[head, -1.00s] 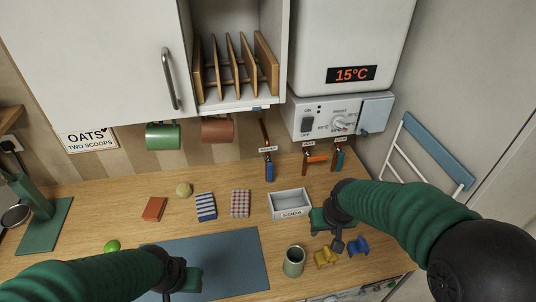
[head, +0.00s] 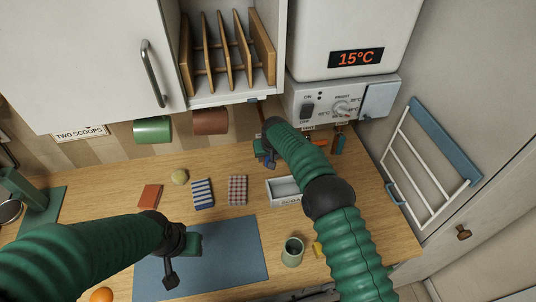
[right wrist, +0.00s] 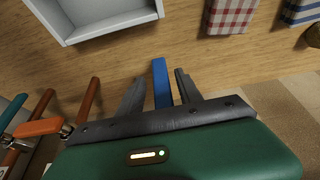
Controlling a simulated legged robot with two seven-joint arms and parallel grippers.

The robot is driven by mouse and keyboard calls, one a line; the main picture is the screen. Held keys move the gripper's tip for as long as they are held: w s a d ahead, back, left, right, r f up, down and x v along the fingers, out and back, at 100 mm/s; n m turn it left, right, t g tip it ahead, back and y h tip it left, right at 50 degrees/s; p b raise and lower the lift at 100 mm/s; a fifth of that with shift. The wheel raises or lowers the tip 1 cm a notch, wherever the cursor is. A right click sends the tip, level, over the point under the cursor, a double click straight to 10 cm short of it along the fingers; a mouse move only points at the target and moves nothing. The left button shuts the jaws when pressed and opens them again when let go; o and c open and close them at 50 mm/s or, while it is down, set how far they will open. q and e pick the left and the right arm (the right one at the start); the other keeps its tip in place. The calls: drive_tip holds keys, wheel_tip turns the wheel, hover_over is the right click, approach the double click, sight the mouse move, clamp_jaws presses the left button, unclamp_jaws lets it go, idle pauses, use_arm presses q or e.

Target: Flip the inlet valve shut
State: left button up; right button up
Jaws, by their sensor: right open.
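A valve's blue lever (right wrist: 161,82) shows in the right wrist view, lying between the two fingers of my right gripper (right wrist: 160,90). The fingers are apart, one on each side of the lever, with no clear contact. In the head view my right gripper (head: 265,157) is at the wall below the rack, and it and its arm hide most of that valve and its label. A valve with an orange lever (right wrist: 37,128) and one with a teal lever (head: 339,144) stand to the side. No valve label is readable now. My left gripper (head: 188,250) is over the blue mat, its jaws unclear.
A heater panel (head: 340,103) hangs above the valves. A light tray (head: 283,189) sits under my right arm. Checked (head: 237,190) and striped (head: 202,193) cloths lie to its left. A green cup (head: 292,252) stands in front. A folding rack (head: 425,165) is at the right.

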drive_tip(key=shift+w+f, duration=0.15)
drive_tip(key=shift+s+a+r, duration=0.15)
drive_tip(key=shift+s+r, duration=0.05)
drive_tip(key=shift+s+a, duration=0.1)
drive_tip(key=shift+s, duration=0.05)
drive_tip(key=c, duration=0.4)
clamp_jaws()
idle(0.6)
